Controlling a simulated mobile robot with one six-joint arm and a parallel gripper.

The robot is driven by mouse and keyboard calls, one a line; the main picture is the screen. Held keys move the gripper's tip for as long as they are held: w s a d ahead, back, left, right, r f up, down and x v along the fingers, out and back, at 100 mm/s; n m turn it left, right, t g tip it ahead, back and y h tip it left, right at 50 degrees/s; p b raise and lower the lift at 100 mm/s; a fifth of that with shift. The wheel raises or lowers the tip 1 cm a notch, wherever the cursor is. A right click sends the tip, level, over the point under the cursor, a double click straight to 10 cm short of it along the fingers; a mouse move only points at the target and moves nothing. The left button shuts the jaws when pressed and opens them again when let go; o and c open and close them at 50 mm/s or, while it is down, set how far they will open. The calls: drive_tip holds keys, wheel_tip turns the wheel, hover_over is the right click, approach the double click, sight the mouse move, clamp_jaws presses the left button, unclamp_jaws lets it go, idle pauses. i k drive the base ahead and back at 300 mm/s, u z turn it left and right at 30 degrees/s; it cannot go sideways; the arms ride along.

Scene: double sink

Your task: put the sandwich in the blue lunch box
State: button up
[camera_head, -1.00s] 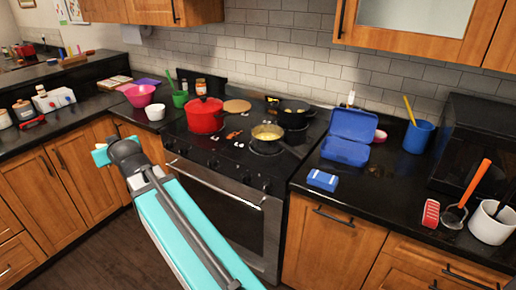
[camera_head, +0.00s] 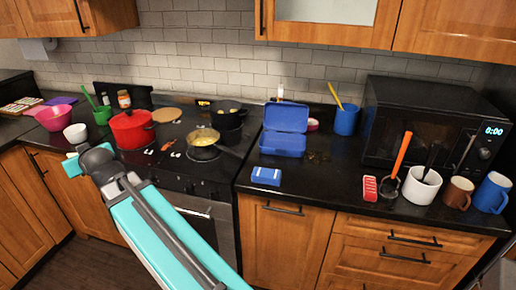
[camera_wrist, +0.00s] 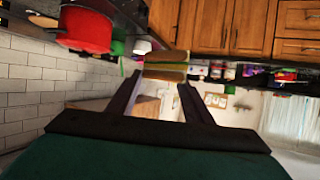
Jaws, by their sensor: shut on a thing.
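The blue lunch box (camera_head: 282,145) stands open on the black counter right of the stove, its lid raised at the back. The sandwich (camera_wrist: 165,66), brown bread with a green layer, shows in the wrist view at the fingertips. My gripper (camera_wrist: 162,84) is shut on the sandwich. In the head view my arm reaches out at the left, in front of the stove, well left of the lunch box. The fingers and sandwich cannot be made out in that view.
A small blue box (camera_head: 266,176) lies in front of the lunch box. A red pot (camera_head: 131,130) and a pan (camera_head: 202,140) stand on the stove. A blue cup (camera_head: 346,120) and a microwave (camera_head: 425,125) stand to the right.

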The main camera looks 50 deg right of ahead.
sight(289, 148)
drive_tip(key=z, duration=0.05)
drive_tip(key=i, duration=1)
drive_tip(key=u, duration=0.05)
